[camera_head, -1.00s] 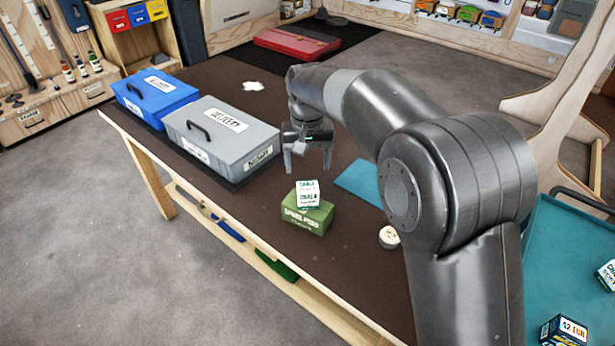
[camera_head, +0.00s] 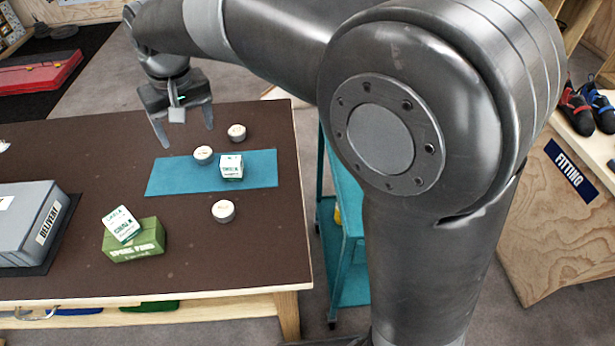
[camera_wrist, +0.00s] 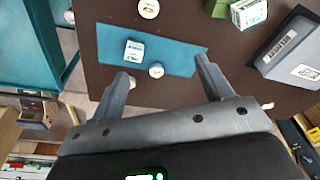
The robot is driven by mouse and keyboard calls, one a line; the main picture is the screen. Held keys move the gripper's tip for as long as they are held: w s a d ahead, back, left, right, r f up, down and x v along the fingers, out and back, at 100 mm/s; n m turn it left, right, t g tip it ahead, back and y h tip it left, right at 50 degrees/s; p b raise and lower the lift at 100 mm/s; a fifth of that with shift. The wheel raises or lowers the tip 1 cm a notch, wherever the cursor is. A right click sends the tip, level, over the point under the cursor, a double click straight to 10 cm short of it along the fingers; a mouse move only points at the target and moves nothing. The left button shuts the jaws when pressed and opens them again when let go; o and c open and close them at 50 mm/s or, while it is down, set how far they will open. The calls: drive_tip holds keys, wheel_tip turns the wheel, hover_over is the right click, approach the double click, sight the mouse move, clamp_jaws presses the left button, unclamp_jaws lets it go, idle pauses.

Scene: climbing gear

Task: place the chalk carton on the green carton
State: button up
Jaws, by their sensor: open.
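A white chalk carton with green print (camera_head: 121,226) rests on top of the green carton (camera_head: 136,246) near the table's front. It sits turned at an angle to the green carton; I cannot tell if it is fully level. Both show at the top of the wrist view, the chalk carton (camera_wrist: 248,13) partly over the green carton (camera_wrist: 218,8). A second chalk carton (camera_head: 232,168) lies on the teal mat (camera_head: 170,176). My gripper (camera_head: 184,133) is open and empty, above the table's far side, apart from all cartons. Its spread fingers (camera_wrist: 163,70) show in the wrist view.
White tape rolls (camera_head: 223,211) (camera_head: 203,155) (camera_head: 237,132) lie on and around the mat. A grey delivery case (camera_head: 28,225) stands at the left. A teal cart (camera_head: 345,240) stands past the table's right edge.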

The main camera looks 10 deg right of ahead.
drive_tip(key=s+d+r+m+t, duration=0.1)
drive_tip(key=s+d+r+m, duration=0.15)
drive_tip(key=d, duration=0.75)
drive_tip(key=s+d+r+m+t, duration=0.1)
drive_tip(key=s+d, duration=0.2)
drive_tip(key=d, duration=0.8)
drive_tip(key=s+d+f+m+t+h, duration=0.1)
drive_tip(key=s+d+f, duration=0.4)
drive_tip(key=s+d, duration=0.6)
drive_tip(key=shift+s+d+m+t, duration=0.35)
drive_tip(key=shift+m+t, duration=0.25)
drive_tip(key=shift+m, duration=0.25)
